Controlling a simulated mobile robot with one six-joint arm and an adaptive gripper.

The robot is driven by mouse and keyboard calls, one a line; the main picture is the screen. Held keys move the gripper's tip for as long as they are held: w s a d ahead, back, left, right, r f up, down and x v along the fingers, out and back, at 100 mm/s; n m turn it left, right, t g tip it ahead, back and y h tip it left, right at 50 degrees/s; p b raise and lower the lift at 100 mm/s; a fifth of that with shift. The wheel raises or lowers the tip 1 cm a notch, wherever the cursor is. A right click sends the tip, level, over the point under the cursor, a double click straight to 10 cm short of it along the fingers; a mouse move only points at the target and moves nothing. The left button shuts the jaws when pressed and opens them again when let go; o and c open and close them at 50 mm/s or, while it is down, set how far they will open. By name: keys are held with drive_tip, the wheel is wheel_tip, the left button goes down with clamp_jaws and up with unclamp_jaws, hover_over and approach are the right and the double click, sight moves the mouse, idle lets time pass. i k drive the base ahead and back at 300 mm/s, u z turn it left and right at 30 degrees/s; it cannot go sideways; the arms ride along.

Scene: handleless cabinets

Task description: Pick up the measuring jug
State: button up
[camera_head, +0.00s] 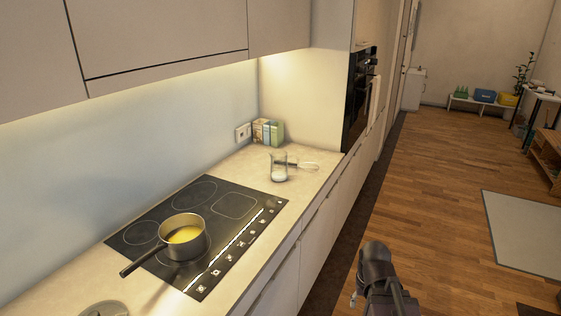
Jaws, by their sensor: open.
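The measuring jug (279,167) is a clear, upright glass vessel on the light countertop (238,170), past the far right corner of the cooktop. Its lower part looks pale or whitish, and I cannot tell what is in it. A dark part of my arm shows at the bottom right, over the floor and well apart from the jug. I cannot make out my gripper's fingers in this view.
A pot with yellow contents (185,236) stands on the black cooktop (218,199), its handle toward the lower left. Several cartons (268,132) stand behind the jug by the wall. Upper cabinets (160,40) overhang the counter.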

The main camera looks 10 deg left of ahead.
sight(279, 163)
drive_tip(key=u, duration=0.2)
drive_tip(key=i, duration=1.25)
drive_tip(key=u, duration=0.2)
